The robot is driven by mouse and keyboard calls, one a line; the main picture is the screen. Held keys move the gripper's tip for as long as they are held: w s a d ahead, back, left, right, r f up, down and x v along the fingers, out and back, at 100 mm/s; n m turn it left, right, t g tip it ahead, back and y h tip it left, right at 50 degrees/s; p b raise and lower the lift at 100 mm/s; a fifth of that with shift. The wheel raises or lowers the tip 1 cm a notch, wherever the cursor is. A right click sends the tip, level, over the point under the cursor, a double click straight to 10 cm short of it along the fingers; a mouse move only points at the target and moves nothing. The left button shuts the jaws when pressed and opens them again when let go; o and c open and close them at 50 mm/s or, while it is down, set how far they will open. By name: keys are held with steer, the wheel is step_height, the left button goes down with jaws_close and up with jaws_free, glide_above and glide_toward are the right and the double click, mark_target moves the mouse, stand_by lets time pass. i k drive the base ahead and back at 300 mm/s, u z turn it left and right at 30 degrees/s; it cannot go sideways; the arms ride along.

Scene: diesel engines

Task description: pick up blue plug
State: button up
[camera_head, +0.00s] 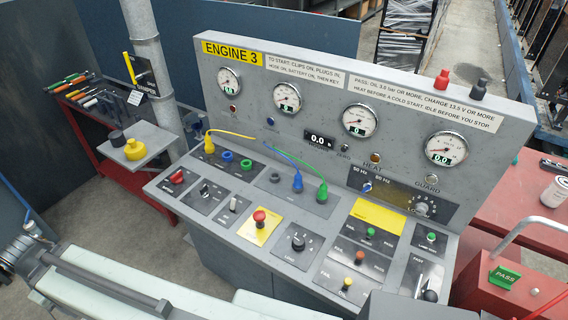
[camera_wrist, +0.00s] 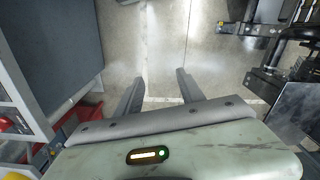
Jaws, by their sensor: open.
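The blue plug (camera_head: 297,183) stands upright on the sloped panel of the grey engine console (camera_head: 190,205) in the head view. A blue cable runs from it up and left to the back of the panel. A green plug (camera_head: 322,193) with a green cable stands just to its right. A yellow plug (camera_head: 209,146) is farther left. In the wrist view my gripper (camera_wrist: 160,76) is open and empty, its two dark fingers apart above bare floor. The blue plug does not show in the wrist view.
Knobs and switches crowd the panel, including a red mushroom button (camera_head: 260,216). Gauges (camera_head: 287,97) line the upright back. A grey pole (camera_head: 150,60) and a small shelf with a yellow cap (camera_head: 135,149) stand left. A red table (camera_head: 530,190) is at right.

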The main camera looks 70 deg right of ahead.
mark_target(297, 183)
steer(key=z, duration=3.85)
steer(key=k, duration=1.2)
steer(key=u, duration=0.85)
